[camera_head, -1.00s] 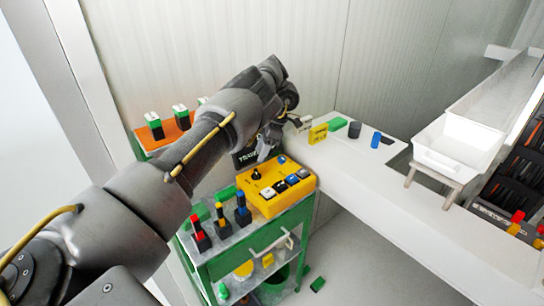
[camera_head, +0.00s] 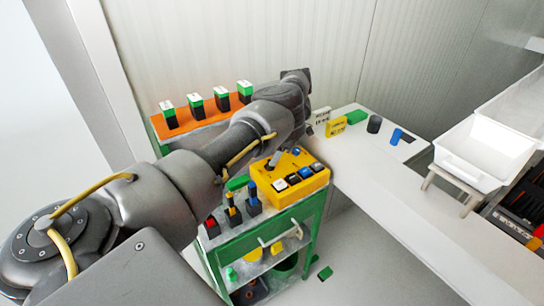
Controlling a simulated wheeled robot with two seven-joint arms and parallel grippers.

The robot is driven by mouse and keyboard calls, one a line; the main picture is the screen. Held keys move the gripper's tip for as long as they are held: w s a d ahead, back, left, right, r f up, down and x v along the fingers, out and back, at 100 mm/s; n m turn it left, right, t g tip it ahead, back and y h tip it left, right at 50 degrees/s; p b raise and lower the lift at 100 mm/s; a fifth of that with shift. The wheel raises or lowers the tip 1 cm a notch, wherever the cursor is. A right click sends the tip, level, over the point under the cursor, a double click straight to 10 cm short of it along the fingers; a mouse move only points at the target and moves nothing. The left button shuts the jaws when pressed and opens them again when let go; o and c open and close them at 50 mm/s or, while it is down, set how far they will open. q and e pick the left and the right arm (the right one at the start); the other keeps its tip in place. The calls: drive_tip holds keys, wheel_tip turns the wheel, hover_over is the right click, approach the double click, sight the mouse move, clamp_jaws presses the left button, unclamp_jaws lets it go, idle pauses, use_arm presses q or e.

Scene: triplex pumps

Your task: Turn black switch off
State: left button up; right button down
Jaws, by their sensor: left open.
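A yellow control box (camera_head: 312,186) sits on top of the green cart, with a row of white, black and blue buttons along its front. The black switch (camera_head: 268,170) is at the box's left rear and is partly covered. My left arm reaches across from the left and bends down at the wrist behind the box. My left gripper (camera_head: 276,157) is open, its grey fingertip showing right at the black switch. I cannot tell whether it touches the switch, or which way the switch is set. My right gripper is not in view.
The green cart (camera_head: 262,238) also carries tools with red, orange and blue tops beside the box. An orange shelf (camera_head: 180,130) with several green-and-white items stands behind my arm. A white counter (camera_head: 375,165) with small blocks and a white tray (camera_head: 475,155) lie to the right.

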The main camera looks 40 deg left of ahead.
use_arm(q)
drive_tip(key=shift+x, duration=1)
drive_tip(key=shift+s+a+f, duration=0.15)
drive_tip(key=shift+f, duration=0.25)
drive_tip(key=shift+c, duration=0.2)
